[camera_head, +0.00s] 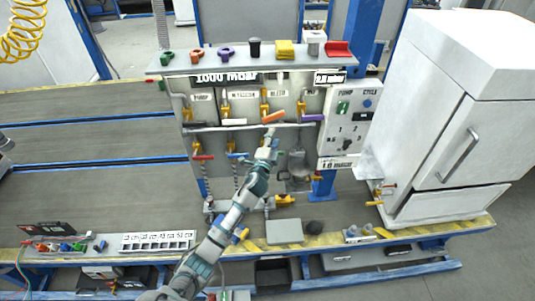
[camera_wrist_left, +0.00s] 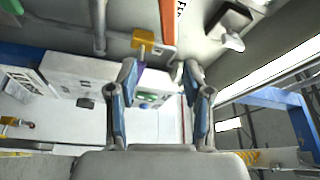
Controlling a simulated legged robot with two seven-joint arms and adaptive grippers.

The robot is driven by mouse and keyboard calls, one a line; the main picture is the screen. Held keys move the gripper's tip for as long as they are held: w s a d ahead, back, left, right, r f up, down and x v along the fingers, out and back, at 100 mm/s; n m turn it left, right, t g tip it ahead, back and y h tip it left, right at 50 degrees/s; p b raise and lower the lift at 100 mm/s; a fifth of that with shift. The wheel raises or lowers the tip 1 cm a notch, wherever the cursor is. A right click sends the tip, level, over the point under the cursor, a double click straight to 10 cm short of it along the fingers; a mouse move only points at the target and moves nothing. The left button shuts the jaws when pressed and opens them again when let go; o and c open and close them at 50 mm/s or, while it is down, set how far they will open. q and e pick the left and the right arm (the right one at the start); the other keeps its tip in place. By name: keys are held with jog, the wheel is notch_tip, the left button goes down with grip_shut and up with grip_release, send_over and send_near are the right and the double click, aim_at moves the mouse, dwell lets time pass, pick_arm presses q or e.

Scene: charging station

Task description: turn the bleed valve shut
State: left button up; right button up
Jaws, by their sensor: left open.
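The panel of valves stands at the back middle of the bench. The bleed valve, under the third label, has an orange lever handle (camera_head: 274,117) that lies slightly tilted, close to level, and a yellow body (camera_head: 265,106). My left gripper (camera_head: 269,134) is just below and in front of this handle. In the left wrist view the gripper (camera_wrist_left: 160,68) is open, with its two fingers apart and nothing held between them. The orange handle (camera_wrist_left: 168,20) and a yellow valve body (camera_wrist_left: 143,40) show beyond the fingertips. Contact with the handle cannot be told. My right gripper is not in view.
A purple handle (camera_head: 312,118) is close on the right, a white handle (camera_head: 234,122) on the left. A pump cycle box (camera_head: 350,110) and a white cabinet (camera_head: 460,130) stand at right. Hoses and small valves hang below. Several coloured knobs line the top shelf (camera_head: 250,61).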

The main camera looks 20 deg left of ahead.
pick_arm(q)
jog(key=s+f, duration=0.1)
jog(key=s, duration=0.6)
jog(key=shift+s+d+p, duration=0.35)
jog(key=shift+f, duration=0.15)
dwell(0.3)
jog(key=s+f, duration=0.1)
jog(key=s, duration=1)
jog(key=shift+s+d+f, duration=0.25)
jog(key=shift+s+d, duration=0.1)
jog(key=shift+d, duration=0.1)
